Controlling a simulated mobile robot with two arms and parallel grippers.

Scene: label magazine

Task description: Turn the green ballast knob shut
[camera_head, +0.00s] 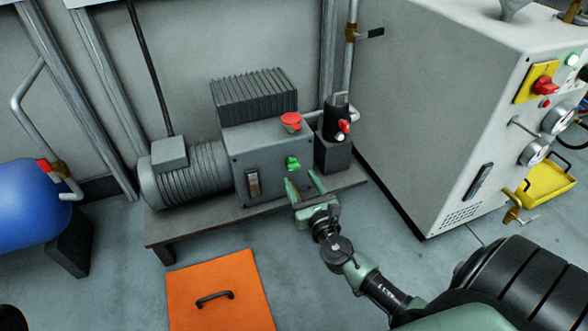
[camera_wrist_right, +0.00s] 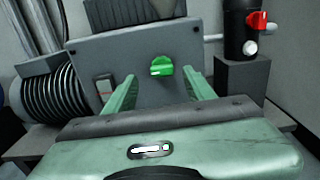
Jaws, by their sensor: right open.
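The green ballast knob (camera_head: 292,163) sits on the front face of the grey pump housing (camera_head: 262,158). In the right wrist view the knob (camera_wrist_right: 161,67) shows a white mark at its lower left edge. My right gripper (camera_head: 303,182) is open and empty, just in front of and below the knob. In the wrist view its two fingers (camera_wrist_right: 160,92) stand left and right of the knob, apart from it. How much depth lies between the fingertips and the knob is hard to tell. My left gripper is not in view.
A red cap (camera_head: 291,120) sits on top of the housing. A black cylinder with a red valve (camera_head: 343,126) stands close on the right. A ribbed motor (camera_head: 190,175) is on the left. A large grey cabinet (camera_head: 430,110) bounds the right side. An orange hatch (camera_head: 220,293) lies on the floor.

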